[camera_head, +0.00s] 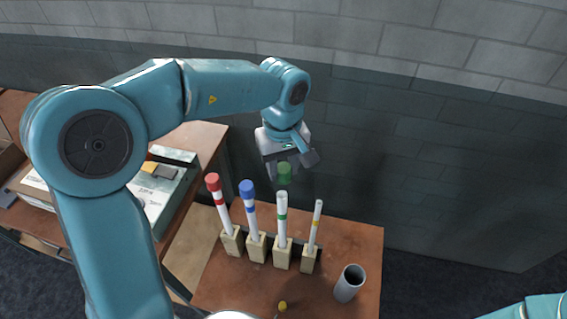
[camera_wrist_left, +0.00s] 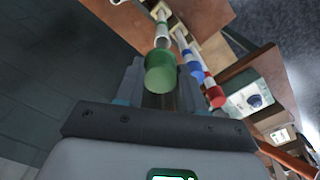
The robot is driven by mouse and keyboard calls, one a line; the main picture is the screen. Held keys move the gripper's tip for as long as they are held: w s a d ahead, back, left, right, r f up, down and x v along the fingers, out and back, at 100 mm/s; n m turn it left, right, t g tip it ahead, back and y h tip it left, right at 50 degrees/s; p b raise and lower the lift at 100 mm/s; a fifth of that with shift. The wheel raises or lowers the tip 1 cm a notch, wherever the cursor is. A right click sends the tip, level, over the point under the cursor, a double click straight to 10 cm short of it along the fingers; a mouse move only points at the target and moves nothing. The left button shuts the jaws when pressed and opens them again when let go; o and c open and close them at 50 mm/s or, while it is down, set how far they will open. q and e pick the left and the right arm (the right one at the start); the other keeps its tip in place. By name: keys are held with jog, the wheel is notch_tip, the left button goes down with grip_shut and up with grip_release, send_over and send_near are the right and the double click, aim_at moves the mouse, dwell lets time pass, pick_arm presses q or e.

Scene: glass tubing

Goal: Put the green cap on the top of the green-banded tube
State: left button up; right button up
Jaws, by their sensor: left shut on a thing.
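My left gripper (camera_head: 286,167) is shut on the green cap (camera_head: 285,174). It holds the cap just above the open top of the green-banded tube (camera_head: 282,222), with a narrow gap showing in the head view. That tube stands upright in a wooden block (camera_head: 283,254). In the left wrist view the green cap (camera_wrist_left: 160,72) sits between the fingers, and the white tube (camera_wrist_left: 162,34) appears right behind it, roughly in line. My right gripper is not in view.
Red-capped (camera_head: 219,205) and blue-capped (camera_head: 250,212) tubes stand left of the green-banded one. An uncapped yellow-banded tube (camera_head: 315,230) stands right. A grey open cylinder (camera_head: 349,283) and a yellow cap (camera_head: 283,305) are on the brown table (camera_head: 350,240). A wall is behind.

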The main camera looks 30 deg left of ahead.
aim_at(282, 194)
pick_arm(q)
jog(key=shift+s+a+f, duration=0.1)
jog(key=shift+f, duration=1.4)
jog(key=shift+s+a+f, duration=0.1)
jog(key=shift+f, duration=1.35)
jog(key=shift+w+d, duration=0.1)
jog(key=shift+f, duration=1.3)
jog(key=o, duration=1.8)
jog(key=shift+r, duration=4.05)
